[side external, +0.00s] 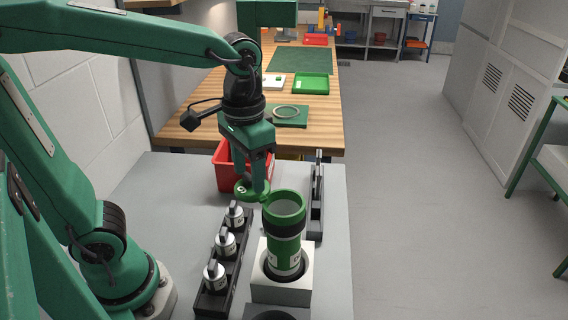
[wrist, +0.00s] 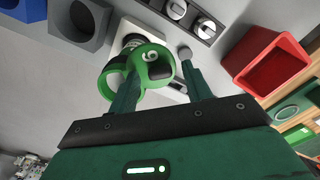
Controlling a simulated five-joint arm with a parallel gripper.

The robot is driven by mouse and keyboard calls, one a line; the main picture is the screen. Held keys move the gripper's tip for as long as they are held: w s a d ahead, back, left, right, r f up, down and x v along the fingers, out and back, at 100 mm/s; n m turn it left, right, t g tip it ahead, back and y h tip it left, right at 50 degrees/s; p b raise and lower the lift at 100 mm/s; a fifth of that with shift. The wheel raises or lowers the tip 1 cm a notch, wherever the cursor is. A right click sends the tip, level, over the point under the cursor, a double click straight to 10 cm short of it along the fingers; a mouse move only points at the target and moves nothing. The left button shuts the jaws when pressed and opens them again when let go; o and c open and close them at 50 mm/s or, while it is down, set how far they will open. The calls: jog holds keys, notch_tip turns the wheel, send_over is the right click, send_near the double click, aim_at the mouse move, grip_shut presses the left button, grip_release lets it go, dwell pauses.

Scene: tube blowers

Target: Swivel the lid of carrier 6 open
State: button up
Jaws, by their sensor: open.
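Carrier 6 (side external: 285,240) is a green tube with a black band, standing upright in a white block (side external: 281,290). Its round mouth is uncovered at the top. The green lid (side external: 250,190), marked 6, sits swung out to the left of the mouth, beside the rim. In the wrist view the lid (wrist: 152,62) lies between my fingers, and part of the carrier's green rim (wrist: 107,82) shows left of it. My gripper (side external: 257,192) is open at the lid, pointing down; it also shows in the wrist view (wrist: 160,62). The left fingertip is partly hidden by the lid.
A black rack (side external: 222,270) with several knobbed white cylinders stands left of the carrier. Another dark rack (side external: 318,205) stands to the right. A red bin (side external: 228,168) is behind my gripper. A dark block with a round hole (side external: 277,313) is in front.

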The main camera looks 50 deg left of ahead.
aim_at(248, 174)
jog(key=shift+r, duration=0.15)
jog(key=shift+r, duration=3.8)
jog(key=shift+f, duration=0.1)
jog(key=s+a+f+t, duration=0.3)
jog(key=a+f+t, duration=0.2)
jog(key=a+f, duration=0.1)
jog(key=shift+s+a+f+n+t, duration=0.3)
jog(key=shift+s+a+f, duration=0.1)
jog(key=shift+f, duration=0.15)
